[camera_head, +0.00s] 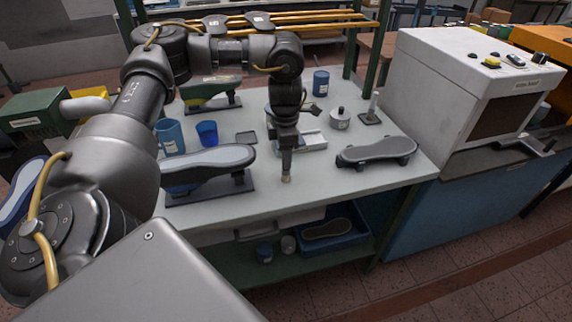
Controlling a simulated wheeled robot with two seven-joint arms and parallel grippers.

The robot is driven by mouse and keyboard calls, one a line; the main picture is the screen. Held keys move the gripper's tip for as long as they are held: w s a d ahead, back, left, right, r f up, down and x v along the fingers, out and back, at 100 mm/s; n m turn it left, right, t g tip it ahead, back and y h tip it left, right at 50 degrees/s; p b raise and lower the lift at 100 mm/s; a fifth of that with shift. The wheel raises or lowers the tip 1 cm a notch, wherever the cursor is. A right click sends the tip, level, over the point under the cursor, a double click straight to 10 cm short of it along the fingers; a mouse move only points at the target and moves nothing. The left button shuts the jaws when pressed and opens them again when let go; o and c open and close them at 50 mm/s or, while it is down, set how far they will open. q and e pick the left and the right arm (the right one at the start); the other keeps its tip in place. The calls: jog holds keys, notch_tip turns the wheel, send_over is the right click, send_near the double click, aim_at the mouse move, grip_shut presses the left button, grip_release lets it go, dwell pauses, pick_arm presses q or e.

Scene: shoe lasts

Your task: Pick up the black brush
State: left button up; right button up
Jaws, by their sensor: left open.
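My left gripper (285,143) points down over the middle of the grey worktable (250,206). Its jaws are open. The black brush (286,168) appears as a narrow dark piece with a tan tip, directly below the jaws and near the table's front. The gripper covers its far part, and I cannot tell whether the fingers touch it. My right gripper is not in view.
A shoe last with a grey sole (208,163) is left of the gripper; a dark one (377,151) is right. A white machine (440,85) bounds the right.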

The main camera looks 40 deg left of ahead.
pick_arm(q)
jog(key=f, duration=0.4)
jog(key=shift+w+a, duration=0.1)
jog(key=shift+w, duration=0.15)
jog(key=shift+f, duration=0.3)
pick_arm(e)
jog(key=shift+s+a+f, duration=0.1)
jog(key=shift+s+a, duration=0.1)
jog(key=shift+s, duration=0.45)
pick_arm(q)
grip_shut()
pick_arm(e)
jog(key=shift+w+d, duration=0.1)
pick_arm(q)
jog(key=shift+r, duration=0.15)
